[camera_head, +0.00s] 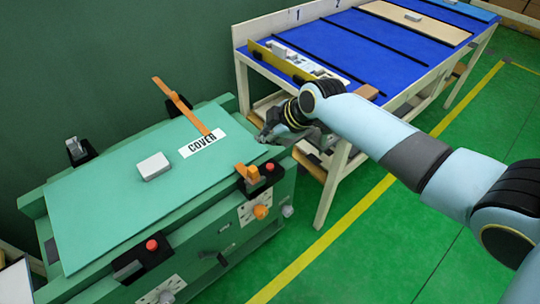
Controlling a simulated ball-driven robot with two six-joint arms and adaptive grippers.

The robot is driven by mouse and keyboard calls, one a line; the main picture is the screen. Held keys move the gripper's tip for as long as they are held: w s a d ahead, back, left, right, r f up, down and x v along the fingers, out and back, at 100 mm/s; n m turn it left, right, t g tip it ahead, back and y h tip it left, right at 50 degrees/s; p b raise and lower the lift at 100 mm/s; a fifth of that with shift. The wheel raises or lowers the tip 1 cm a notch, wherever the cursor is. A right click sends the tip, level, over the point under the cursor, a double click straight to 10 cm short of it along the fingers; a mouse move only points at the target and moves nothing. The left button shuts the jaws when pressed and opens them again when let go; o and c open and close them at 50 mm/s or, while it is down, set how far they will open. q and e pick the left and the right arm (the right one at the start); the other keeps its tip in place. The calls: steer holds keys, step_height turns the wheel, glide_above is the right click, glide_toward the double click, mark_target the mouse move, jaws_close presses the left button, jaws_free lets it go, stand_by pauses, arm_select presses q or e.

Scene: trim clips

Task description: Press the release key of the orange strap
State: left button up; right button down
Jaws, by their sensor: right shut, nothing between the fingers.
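The orange strap (182,106) slants over the back edge of the green cover (110,210) and ends at the white COVER label (202,144). A short orange piece (248,176) stands at a black buckle on the cover's front right edge. A red key (270,167) sits on that buckle. I cannot tell whether the orange piece joins the strap. My right gripper (264,136) is shut and empty, just behind and above this red key, apart from it. My left gripper is out of view.
A second black buckle with a red key (152,245) is at the cover's front left. A white block (153,166) lies on the cover. An orange knob (261,212) is on the front face. A blue-topped table (345,50) with parts stands behind my right arm.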

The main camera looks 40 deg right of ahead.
steer(key=b, duration=0.7)
glide_above(267, 167)
step_height(267, 167, down, 8)
steer(key=shift+r, duration=0.2)
steer(key=shift+f, duration=0.45)
stand_by(0.4)
steer(key=shift+f+b, duration=0.45)
steer(key=shift+b, duration=0.05)
